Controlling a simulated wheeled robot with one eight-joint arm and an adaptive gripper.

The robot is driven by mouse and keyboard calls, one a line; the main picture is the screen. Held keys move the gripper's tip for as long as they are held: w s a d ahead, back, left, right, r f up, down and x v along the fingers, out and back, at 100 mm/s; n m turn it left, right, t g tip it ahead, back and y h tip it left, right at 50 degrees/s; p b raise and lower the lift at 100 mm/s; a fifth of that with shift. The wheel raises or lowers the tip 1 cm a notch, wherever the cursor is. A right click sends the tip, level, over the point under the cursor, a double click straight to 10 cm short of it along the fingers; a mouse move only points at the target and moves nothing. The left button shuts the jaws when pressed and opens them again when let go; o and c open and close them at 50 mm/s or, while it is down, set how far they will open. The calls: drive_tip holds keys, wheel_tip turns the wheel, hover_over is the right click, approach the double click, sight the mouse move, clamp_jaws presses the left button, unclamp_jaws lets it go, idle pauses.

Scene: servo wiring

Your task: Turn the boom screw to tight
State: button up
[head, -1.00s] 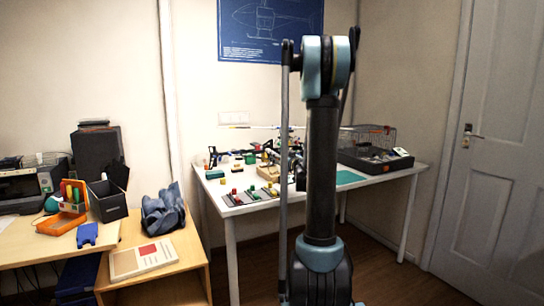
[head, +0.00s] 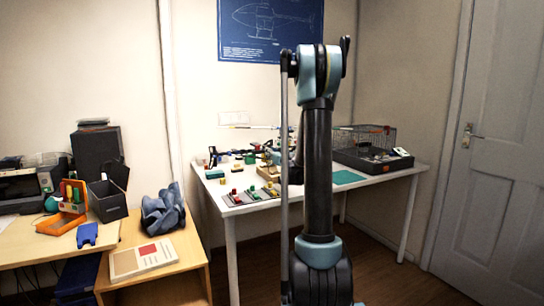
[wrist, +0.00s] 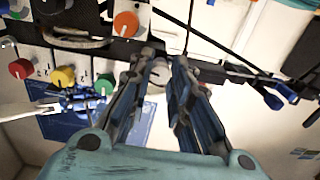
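In the wrist view my gripper (wrist: 164,58) has its two dark fingers apart, with a gap between the tips. A small round grey knob-like part (wrist: 157,74), likely the boom screw, shows between the fingers. I cannot tell whether either finger touches it or which way it is turned. A thin black rod (wrist: 225,50), possibly the boom, runs off to the right of the fingertips. In the head view my raised arm hides the gripper and the screw; part of the model shows on the white table (head: 232,210).
In the wrist view an orange knob (wrist: 126,24) is close to the fingertips. Red (wrist: 20,68), yellow (wrist: 63,76) and green (wrist: 104,84) knobs are to the left. In the head view a wire basket (head: 372,145) stands at the table's right end.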

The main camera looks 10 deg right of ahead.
clamp_jaws()
drive_tip(key=shift+m, duration=0.3)
drive_tip(key=shift+s+d+m, duration=0.1)
drive_tip(key=shift+m, duration=7.3)
